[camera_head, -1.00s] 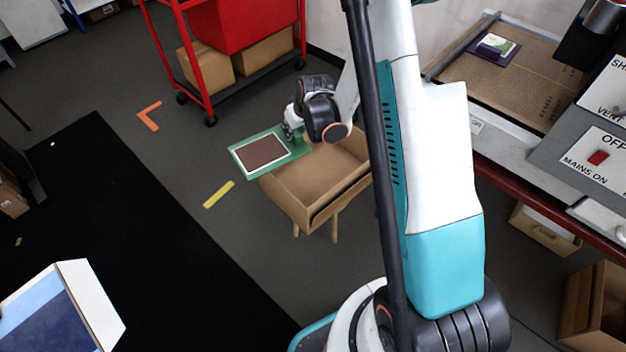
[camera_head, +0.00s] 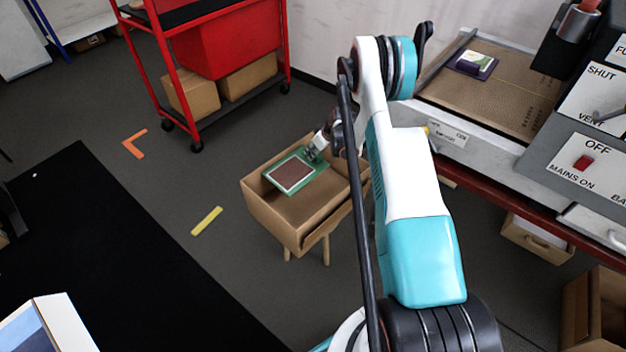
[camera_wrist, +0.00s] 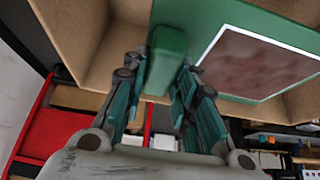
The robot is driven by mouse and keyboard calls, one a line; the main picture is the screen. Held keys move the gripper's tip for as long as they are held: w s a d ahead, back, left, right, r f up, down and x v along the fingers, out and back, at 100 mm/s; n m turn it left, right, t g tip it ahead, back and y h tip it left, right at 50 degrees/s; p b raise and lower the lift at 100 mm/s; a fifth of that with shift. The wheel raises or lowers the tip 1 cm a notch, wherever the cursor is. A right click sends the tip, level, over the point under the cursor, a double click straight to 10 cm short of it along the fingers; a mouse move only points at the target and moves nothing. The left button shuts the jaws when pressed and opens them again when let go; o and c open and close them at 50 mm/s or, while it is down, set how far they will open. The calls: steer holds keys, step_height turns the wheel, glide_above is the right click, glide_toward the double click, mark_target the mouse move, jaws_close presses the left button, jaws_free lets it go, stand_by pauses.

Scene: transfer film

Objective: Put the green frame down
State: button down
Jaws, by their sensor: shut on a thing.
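The green frame (camera_head: 308,180) has a brown panel with a white border. In the head view it is over the open cardboard box (camera_head: 270,212), within the outline of its rim. I cannot tell whether it touches the box floor. My gripper (camera_head: 312,152) is at the frame's far right corner. In the wrist view the fingers of my gripper (camera_wrist: 160,90) are shut on a green tab of the frame (camera_wrist: 205,22). The box walls (camera_wrist: 75,30) show around the frame there.
The box stands on wooden legs. A red cart (camera_head: 225,45) with cardboard boxes stands behind it. A grey bench with a control panel (camera_head: 580,150) is at the right. A yellow strip (camera_head: 206,221) and an orange corner mark (camera_head: 134,144) lie on the open floor at the left.

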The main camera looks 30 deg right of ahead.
mark_target(323, 164)
step_height(323, 164, down, 13)
steer(key=b, duration=0.4)
steer(key=shift+f, duration=0.15)
steer(key=c, duration=1.3)
jaws_free()
steer(key=p+v, duration=0.4)
steer(key=v, duration=0.8)
steer(key=shift+a+r, duration=0.1)
steer(key=shift+r, duration=0.1)
